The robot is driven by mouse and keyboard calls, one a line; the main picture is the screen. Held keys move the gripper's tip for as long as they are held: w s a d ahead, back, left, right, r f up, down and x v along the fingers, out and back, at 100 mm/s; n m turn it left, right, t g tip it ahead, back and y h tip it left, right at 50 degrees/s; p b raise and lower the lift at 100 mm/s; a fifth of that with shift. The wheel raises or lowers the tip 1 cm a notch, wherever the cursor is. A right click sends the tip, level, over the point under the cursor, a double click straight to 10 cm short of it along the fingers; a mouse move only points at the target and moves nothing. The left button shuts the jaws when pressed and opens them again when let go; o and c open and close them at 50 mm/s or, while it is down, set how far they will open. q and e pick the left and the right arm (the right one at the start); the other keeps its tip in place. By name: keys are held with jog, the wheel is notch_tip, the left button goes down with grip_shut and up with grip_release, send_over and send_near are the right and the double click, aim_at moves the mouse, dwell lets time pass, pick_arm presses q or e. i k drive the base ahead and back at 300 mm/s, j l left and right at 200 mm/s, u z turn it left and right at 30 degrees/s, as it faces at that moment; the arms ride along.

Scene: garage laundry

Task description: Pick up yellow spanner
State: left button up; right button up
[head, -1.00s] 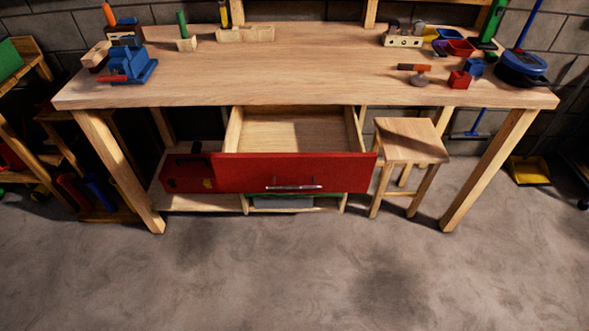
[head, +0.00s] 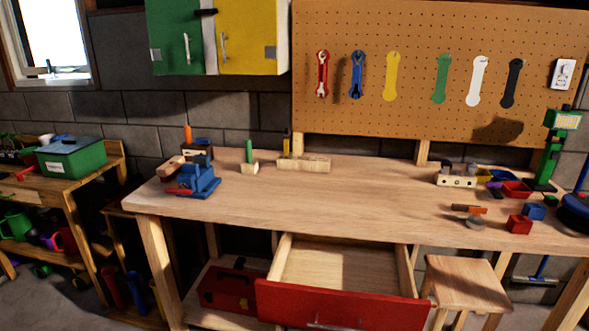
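A yellow spanner shape (head: 392,76) shows on the pegboard (head: 430,30) at the back. It looks flat, like a painted outline; I cannot tell for sure whether a real spanner hangs there. Red (head: 322,75) and blue (head: 357,75) spanners with more depth are on the board to its left. I see no other yellow spanner on the bench or in the visible part of the open drawer (head: 340,270), which looks empty. Neither of my grippers is in view.
The wooden workbench (head: 350,195) is clear in the middle. A blue vise (head: 200,181) is at its left, and a wooden block with holes (head: 456,178) and small bins are at its right. The red-fronted drawer sticks out in front, beside a wooden stool (head: 467,283).

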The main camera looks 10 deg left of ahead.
aim_at(286, 141)
jog(key=i+j+z, duration=0.15)
jog(key=z, duration=0.2)
jog(key=j+z, duration=0.25)
jog(key=z, duration=0.15)
jog(key=i+j+z, duration=0.15)
jog(key=j+z, duration=0.2)
